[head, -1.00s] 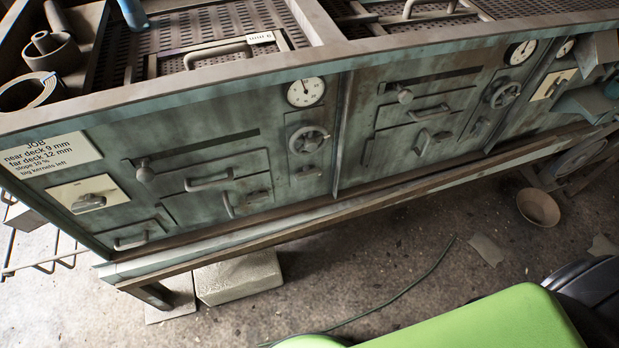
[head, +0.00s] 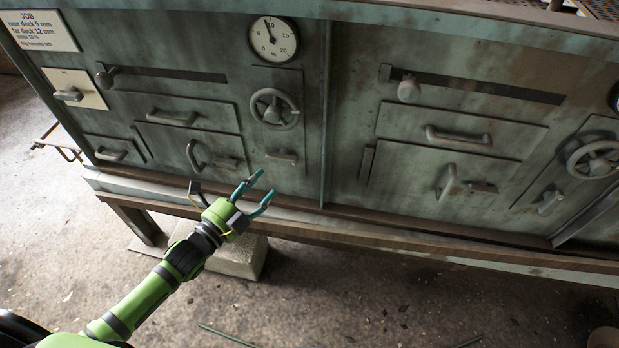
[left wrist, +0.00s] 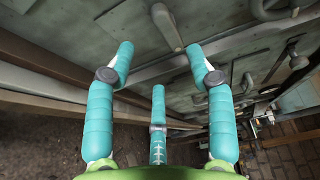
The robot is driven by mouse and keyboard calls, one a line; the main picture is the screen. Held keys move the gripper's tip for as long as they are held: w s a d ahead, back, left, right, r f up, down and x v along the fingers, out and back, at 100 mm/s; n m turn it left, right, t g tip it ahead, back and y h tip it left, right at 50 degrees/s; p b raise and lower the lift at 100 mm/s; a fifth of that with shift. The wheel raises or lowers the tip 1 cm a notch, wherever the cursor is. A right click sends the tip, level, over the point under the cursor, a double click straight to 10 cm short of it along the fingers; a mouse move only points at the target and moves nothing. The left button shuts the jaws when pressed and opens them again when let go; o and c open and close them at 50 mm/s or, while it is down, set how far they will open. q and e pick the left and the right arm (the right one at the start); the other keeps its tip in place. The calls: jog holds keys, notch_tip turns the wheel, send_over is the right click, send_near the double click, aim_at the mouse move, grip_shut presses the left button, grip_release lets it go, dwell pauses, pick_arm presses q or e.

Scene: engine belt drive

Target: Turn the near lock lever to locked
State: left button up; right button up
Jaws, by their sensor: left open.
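The near lock lever appears to be the small grey handle (head: 281,157) below the near handwheel (head: 274,109), on the same narrow plate. In the head view it lies roughly level. My left gripper (head: 265,184) is open and empty, just below this handle, with its teal fingers pointing toward the panel. In the left wrist view, a grey round-ended bar (left wrist: 168,28), which looks like the lever, is ahead of the spread fingers (left wrist: 160,65) and apart from them. No lock marking is readable. My right gripper is not in view.
A dial gauge (head: 272,39) sits above the handwheel. Drawer handles (head: 172,117) and a slider knob (head: 105,77) stick out to the left. A vertical rib (head: 326,110) stands right of the handwheel. A rail (head: 330,232) runs below the panel. A pale block (head: 235,258) lies underneath.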

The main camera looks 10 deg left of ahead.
aim_at(279, 163)
pick_arm(q)
jog(key=x, duration=0.6)
jog(key=shift+r, duration=0.35)
jog(key=shift+w+d, duration=0.2)
jog(key=shift+w, duration=0.25)
grip_shut()
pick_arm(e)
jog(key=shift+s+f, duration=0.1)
